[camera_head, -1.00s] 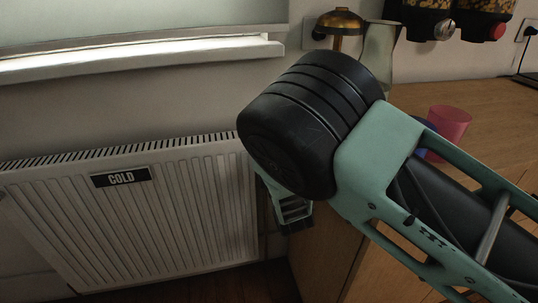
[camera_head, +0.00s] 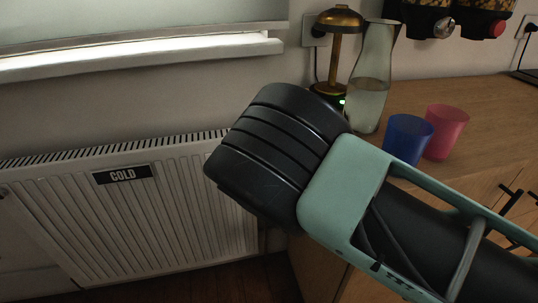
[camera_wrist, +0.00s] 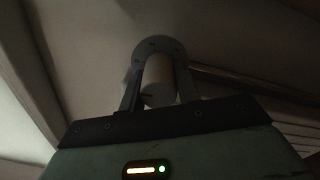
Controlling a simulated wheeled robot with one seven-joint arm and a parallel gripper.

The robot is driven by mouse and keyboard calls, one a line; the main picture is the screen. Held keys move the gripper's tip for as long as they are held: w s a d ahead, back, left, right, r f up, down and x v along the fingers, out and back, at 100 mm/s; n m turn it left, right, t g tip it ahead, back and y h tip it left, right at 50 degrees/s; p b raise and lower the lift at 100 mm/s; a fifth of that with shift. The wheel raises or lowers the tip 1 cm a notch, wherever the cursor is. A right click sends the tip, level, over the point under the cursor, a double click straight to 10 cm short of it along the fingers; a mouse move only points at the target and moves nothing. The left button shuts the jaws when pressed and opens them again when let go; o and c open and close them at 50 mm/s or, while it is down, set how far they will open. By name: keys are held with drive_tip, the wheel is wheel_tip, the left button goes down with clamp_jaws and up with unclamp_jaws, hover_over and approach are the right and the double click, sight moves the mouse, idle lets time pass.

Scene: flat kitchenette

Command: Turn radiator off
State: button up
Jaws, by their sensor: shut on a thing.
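The white radiator (camera_head: 150,215) hangs on the wall under the window sill at the left of the head view. A black sign (camera_head: 123,174) on it reads "COLD". In the wrist view, a pale round knob (camera_wrist: 158,82) sits between the fingers of my gripper (camera_wrist: 160,92), which is shut on it. Its setting cannot be read in the dim light. In the head view my arm's dark end covers the radiator's upper right corner and hides my gripper and the knob.
A wooden counter (camera_head: 470,105) stands to the right, with a blue cup (camera_head: 408,140), a pink cup (camera_head: 446,131), a glass carafe (camera_head: 370,95) and a brass lamp (camera_head: 338,40). Ridges of the radiator (camera_wrist: 300,135) show at right in the wrist view.

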drive_tip(key=o, duration=1)
drive_tip(key=shift+c, duration=0.2)
drive_tip(key=p+v, duration=0.1)
drive_tip(key=v, duration=1.6)
drive_tip(key=shift+s, duration=0.3)
